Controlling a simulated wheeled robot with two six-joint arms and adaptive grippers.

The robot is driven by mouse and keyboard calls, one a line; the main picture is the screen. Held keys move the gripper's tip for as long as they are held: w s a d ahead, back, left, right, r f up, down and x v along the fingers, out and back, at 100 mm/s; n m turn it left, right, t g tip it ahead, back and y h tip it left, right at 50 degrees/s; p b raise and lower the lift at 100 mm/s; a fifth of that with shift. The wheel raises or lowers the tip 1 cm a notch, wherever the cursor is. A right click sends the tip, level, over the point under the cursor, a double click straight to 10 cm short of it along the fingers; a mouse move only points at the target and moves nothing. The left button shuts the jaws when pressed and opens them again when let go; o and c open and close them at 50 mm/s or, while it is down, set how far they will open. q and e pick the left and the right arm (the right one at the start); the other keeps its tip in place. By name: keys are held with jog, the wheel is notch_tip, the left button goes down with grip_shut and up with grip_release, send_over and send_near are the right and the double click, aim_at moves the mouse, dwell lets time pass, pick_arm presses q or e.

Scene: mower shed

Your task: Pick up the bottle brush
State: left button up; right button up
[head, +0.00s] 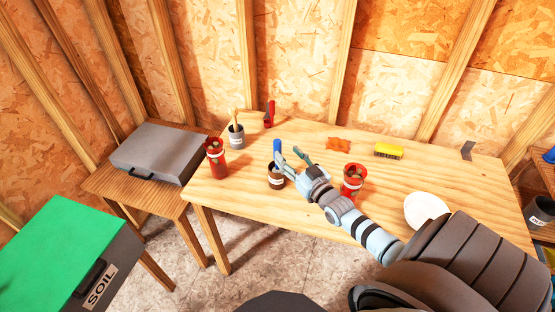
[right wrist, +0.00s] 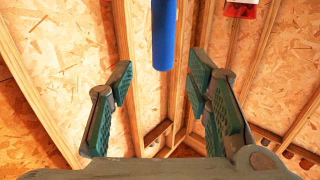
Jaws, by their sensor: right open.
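A blue upright cylinder (head: 277,146) stands in a dark brown cup (head: 275,182) with a pale label, near the middle of the wooden table. It looks like the bottle brush's handle; its lower part is hidden. My right gripper (head: 293,157) is open and empty, just right of the blue handle in the head view and partly over the cup. In the right wrist view the blue handle (right wrist: 164,36) hangs in from the top, roughly between my open fingers (right wrist: 162,78) but beyond their tips. My left gripper is not in view.
Red cups stand left (head: 218,163) and right (head: 352,187) of the brown cup. A grey cup (head: 237,139), an orange cloth (head: 338,144), a yellow block (head: 389,151) and a white bowl (head: 425,208) share the table (head: 450,175). A grey case (head: 158,150) lies left.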

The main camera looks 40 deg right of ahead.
aim_at(280, 149)
jog(key=w+b, duration=0.1)
jog(key=w, duration=0.1)
jog(key=w+b, duration=0.1)
jog(key=w, duration=0.1)
jog(key=w+f+b, duration=0.1)
jog(key=w+b, duration=0.1)
jog(key=shift+w+d+f, duration=0.1)
jog(key=shift+w+d, duration=0.1)
jog(key=shift+w, duration=0.1)
jog(key=shift+w+r, duration=0.15)
jog(key=shift+r, duration=0.05)
grip_shut()
